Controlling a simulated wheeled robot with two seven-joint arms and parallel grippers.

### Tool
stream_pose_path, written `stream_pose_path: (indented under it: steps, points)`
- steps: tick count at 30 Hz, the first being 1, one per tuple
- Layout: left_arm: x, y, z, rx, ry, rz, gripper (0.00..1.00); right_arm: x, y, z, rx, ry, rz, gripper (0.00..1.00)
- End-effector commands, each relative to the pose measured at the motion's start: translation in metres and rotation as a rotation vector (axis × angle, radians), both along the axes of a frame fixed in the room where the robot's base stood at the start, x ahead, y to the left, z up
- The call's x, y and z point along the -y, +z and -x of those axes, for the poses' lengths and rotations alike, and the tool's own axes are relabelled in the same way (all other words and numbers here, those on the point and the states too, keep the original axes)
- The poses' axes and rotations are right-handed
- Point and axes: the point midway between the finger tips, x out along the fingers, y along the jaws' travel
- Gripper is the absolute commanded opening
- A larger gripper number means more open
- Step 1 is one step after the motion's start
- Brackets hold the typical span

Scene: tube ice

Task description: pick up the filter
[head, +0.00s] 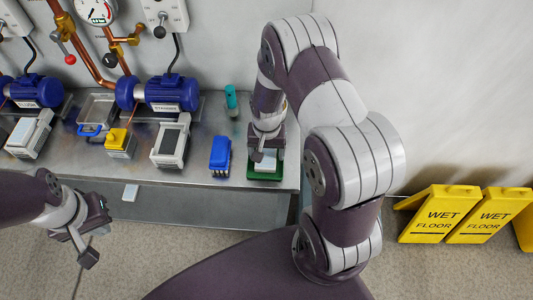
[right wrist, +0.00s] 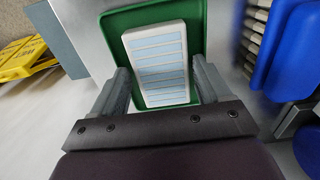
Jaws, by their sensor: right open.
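The filter (right wrist: 158,62) is a white rectangular block with pale blue stripes. It lies in a green tray (right wrist: 113,20). In the head view the filter (head: 266,160) and the tray (head: 264,177) are at the right end of the steel bench, partly hidden by my right gripper. My right gripper (head: 262,148) is over the tray. In the right wrist view its fingers (right wrist: 162,88) are apart, one on each side of the filter's near end; contact cannot be told. My left gripper (head: 92,238) is away at the lower left, in front of the bench, and appears open and empty.
A blue object (head: 220,153) stands just left of the tray, and a teal bottle (head: 231,101) stands behind. Grey devices (head: 171,142), a yellow device (head: 120,142) and blue motors (head: 171,92) occupy the bench further left. Yellow wet floor signs (head: 440,214) stand on the floor at right.

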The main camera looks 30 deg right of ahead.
Motion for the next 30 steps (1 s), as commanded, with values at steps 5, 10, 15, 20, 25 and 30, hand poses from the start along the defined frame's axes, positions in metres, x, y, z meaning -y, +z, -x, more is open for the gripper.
stream_pose_path:
  steps: [5,10,15,20,25,30]
  points:
    - [0.000,0.000,0.000,-0.001,0.000,0.000,0.00,0.000,-0.003,0.000,0.001,0.000,0.000,0.77]
    - [0.000,0.000,0.000,0.000,0.000,0.000,0.00,0.000,-0.003,0.000,0.001,0.000,0.001,0.41]
    - [0.000,0.000,0.000,0.000,0.000,0.000,0.00,0.000,-0.003,0.000,0.001,0.000,0.000,0.32]
    - [0.000,-0.001,0.000,0.000,0.000,0.000,0.00,0.000,-0.001,-0.001,0.002,0.000,0.000,0.32]
    - [0.000,-0.003,0.000,0.000,0.000,0.000,0.00,0.000,0.013,-0.001,0.004,0.000,0.000,0.32]
    - [0.000,-0.007,0.000,0.000,0.000,0.000,0.00,0.005,0.042,0.004,0.003,-0.003,0.001,0.32]
